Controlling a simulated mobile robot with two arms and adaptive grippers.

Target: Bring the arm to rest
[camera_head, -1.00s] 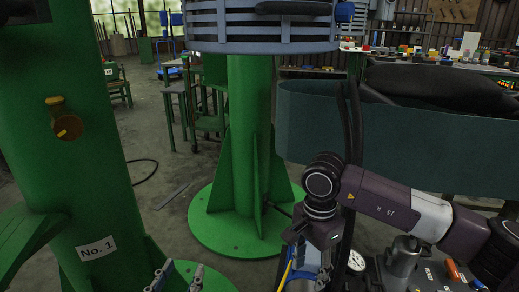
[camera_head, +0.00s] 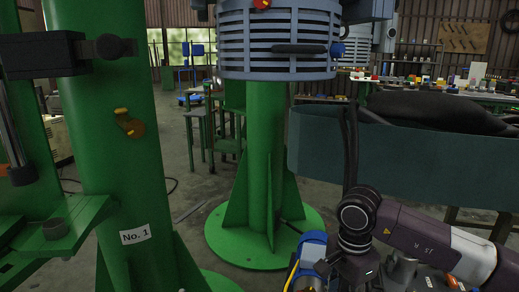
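My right arm (camera_head: 432,243) comes in from the lower right. Its dark wrist (camera_head: 358,215) bends down near the bottom edge, in front of the green pedestal. Its fingers cannot be made out there, so I cannot tell whether that gripper is open or shut. A blue rounded part (camera_head: 312,247) with a yellow strip shows beside the wrist, cut off by the bottom edge. My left arm and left gripper are not in view.
A green column (camera_head: 110,150) labelled "No. 1" stands at left, with a green bracket (camera_head: 62,232) beside it. A slotted grey-blue drum (camera_head: 280,40) tops a green pedestal (camera_head: 264,150). A dark teal panel (camera_head: 400,150) is at right. Floor between the columns is open.

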